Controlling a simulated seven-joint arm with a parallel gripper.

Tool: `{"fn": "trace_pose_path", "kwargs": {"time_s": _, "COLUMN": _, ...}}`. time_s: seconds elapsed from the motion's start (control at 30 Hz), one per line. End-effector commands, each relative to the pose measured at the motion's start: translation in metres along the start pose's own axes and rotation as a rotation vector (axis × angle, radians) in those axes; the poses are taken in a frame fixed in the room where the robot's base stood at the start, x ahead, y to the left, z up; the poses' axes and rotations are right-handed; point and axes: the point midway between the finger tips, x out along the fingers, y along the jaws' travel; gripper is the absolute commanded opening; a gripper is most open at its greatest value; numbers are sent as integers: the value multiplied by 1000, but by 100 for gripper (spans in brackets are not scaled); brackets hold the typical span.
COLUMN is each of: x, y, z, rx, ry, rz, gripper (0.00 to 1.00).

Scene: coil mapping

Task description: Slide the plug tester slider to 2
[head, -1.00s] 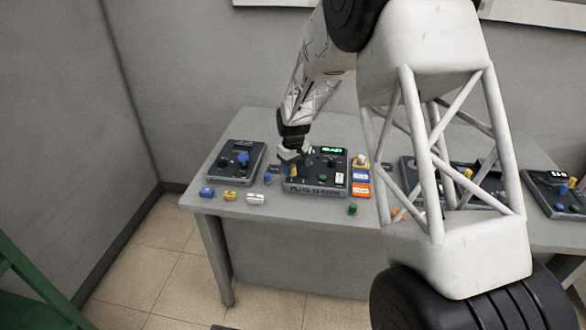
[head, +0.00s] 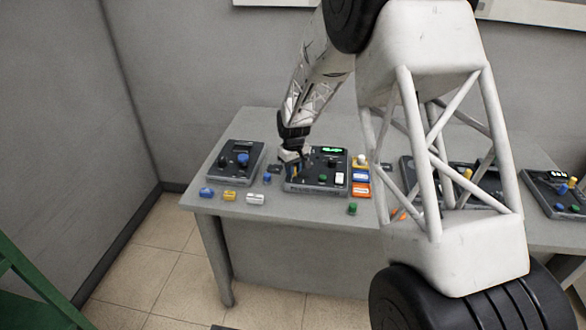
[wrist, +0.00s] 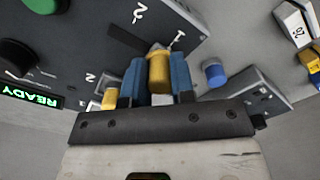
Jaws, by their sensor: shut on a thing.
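The plug tester (head: 318,186) is a dark box on the table with a green lit display, which reads READY in the wrist view (wrist: 33,96). My gripper (head: 300,170) is over its left part. In the wrist view the blue fingers of my gripper (wrist: 158,80) are shut on a yellow slider knob (wrist: 159,68). The knob is by the "1" mark of a slot in the panel (wrist: 130,45); a "2" mark (wrist: 138,15) is further along. The fingers hide part of the slot. Another yellow part (wrist: 110,98) shows left of the fingers.
A second dark box (head: 235,160) stands left on the table (head: 240,218). Blue, yellow and white plugs (head: 230,195) lie along the front edge. Stacked coloured blocks (head: 361,176) stand right of the tester. A blue plug (wrist: 214,73) lies close to the gripper.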

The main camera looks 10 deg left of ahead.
Motion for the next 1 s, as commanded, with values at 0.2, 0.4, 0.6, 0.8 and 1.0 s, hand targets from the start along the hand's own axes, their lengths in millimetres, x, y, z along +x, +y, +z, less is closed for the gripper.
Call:
{"fn": "trace_pose_path", "kwargs": {"time_s": 0.2, "x": 0, "y": 18, "z": 17, "rx": 2, "ry": 1, "rz": 1, "gripper": 0}}
{"fn": "trace_pose_path", "kwargs": {"time_s": 0.4, "x": 0, "y": 31, "z": 30, "rx": 1, "ry": 1, "rz": 1, "gripper": 0}}
{"fn": "trace_pose_path", "kwargs": {"time_s": 0.6, "x": 0, "y": 32, "z": 31, "rx": 1, "ry": 0, "rz": 1, "gripper": 0}}
{"fn": "trace_pose_path", "kwargs": {"time_s": 0.8, "x": 0, "y": 32, "z": 31, "rx": 1, "ry": -1, "rz": 1, "gripper": 42}}
{"fn": "trace_pose_path", "kwargs": {"time_s": 1.0, "x": 0, "y": 31, "z": 31, "rx": 0, "ry": 0, "rz": 0, "gripper": 49}}
